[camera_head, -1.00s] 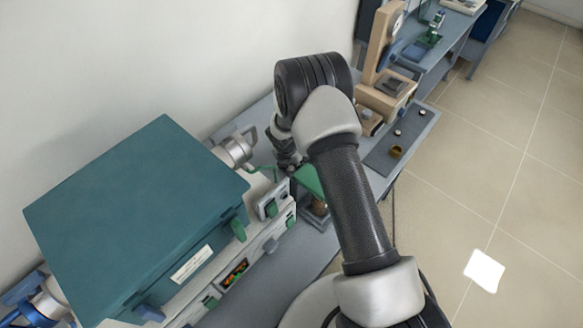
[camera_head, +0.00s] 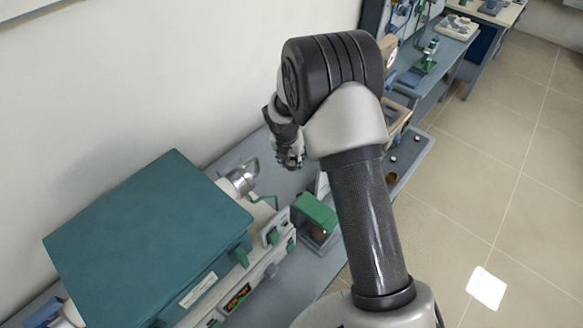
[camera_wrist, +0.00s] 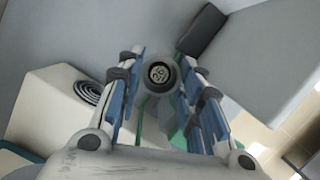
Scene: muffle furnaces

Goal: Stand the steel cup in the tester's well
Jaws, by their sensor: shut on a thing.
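My gripper (camera_head: 290,160) is raised above the bench at the back, near the wall, left of my forearm in the head view. In the wrist view my gripper (camera_wrist: 158,85) has its blue-padded fingers closed on both sides of a small grey round thing, which looks like the steel cup (camera_wrist: 158,62). Its round end faces the camera, with a dark circle and pale marks inside. In the head view I cannot make out the cup. A tan upright machine (camera_head: 388,48), perhaps the tester, is mostly hidden behind my arm; its well cannot be seen.
A teal furnace (camera_head: 150,235) fills the lower left. A green-topped box (camera_head: 317,213) stands right of it. A grey tray (camera_head: 413,158) with small pieces lies behind my arm. The wrist view shows a white box with a dark spiral (camera_wrist: 88,92). The floor at right is clear.

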